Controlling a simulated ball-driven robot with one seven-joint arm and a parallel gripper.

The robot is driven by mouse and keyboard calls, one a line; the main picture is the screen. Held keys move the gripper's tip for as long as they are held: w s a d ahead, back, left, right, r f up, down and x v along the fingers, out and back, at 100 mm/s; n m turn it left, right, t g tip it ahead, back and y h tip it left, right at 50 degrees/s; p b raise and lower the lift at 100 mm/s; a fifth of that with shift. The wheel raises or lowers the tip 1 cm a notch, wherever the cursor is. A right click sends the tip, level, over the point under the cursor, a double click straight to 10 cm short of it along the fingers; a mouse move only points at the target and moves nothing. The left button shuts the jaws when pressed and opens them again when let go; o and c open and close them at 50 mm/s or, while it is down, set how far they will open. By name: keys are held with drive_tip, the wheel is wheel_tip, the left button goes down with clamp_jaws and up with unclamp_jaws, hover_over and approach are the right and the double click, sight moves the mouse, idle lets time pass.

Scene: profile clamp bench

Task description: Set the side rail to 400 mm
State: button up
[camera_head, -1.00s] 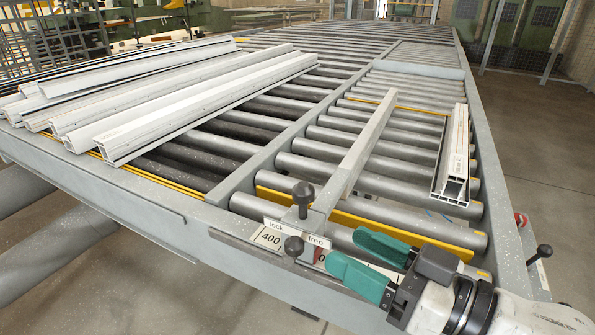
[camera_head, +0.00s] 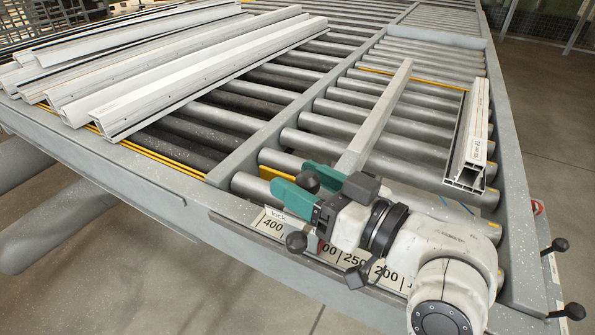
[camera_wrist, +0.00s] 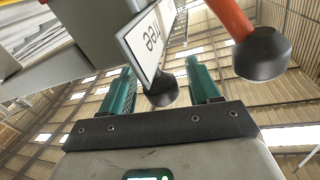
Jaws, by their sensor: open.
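The side rail (camera_head: 376,118) is a long grey bar lying over the rollers. Its near end is at the clamp, hidden behind my gripper. An upper black knob (camera_head: 308,182) and a lower black knob (camera_head: 296,241) stand at the clamp. My gripper (camera_head: 298,180) is open, its green fingers around the upper knob area. In the wrist view, a black knob (camera_wrist: 161,91) shows between the fingers, without clear contact. An orange-red lever with a black knob (camera_wrist: 262,55) is to the right. The scale (camera_head: 273,225) reads 400 at left; the rail's exact setting is hidden.
White profiles (camera_head: 180,75) lie across the rollers at left. One short profile (camera_head: 469,135) lies right of the rail. Black-knobbed handles (camera_head: 574,311) stick out at lower right.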

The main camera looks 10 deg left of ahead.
drive_tip(key=shift+w+a, duration=0.3)
drive_tip(key=shift+a, duration=0.3)
drive_tip(key=shift+c, duration=0.2)
clamp_jaws()
